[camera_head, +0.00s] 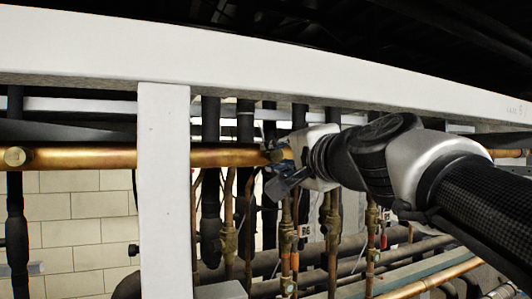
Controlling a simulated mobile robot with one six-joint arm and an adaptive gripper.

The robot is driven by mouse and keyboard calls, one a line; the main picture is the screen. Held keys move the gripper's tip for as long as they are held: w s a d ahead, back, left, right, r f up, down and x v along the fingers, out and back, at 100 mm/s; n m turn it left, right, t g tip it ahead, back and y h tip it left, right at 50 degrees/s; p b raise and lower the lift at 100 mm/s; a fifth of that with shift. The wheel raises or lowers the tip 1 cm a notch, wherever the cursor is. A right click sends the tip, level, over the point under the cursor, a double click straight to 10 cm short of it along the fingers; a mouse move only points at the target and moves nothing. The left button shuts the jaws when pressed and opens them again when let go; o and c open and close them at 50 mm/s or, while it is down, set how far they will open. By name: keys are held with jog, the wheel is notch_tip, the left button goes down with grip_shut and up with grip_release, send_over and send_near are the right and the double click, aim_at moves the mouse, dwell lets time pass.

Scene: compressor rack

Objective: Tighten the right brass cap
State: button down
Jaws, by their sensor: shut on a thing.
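A round brass cap (16,156) sits on the pipe at the far left. My gripper (277,168) is at the pipe's right part, below the white beam, and is shut on the right brass cap (286,154). Only a small piece of this cap shows between the fingers; the rest is hidden by my gripper and wrist. How far the cap is turned cannot be seen.
A white beam (230,55) crosses above my arm, and a white post (163,200) stands left of my gripper. Several vertical copper pipes with brass valves (229,240) and dark insulated pipes (211,175) stand close behind and below. A tiled wall (75,220) is behind.

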jog(key=m+p, duration=0.2)
jog(key=m, duration=0.4)
jog(key=m+p, duration=0.2)
jog(key=m, duration=0.5)
jog(key=shift+m, duration=0.3)
dwell(0.4)
jog(key=c, duration=1.3)
grip_release()
jog(key=shift+c, duration=0.2)
jog(key=v, duration=1.2)
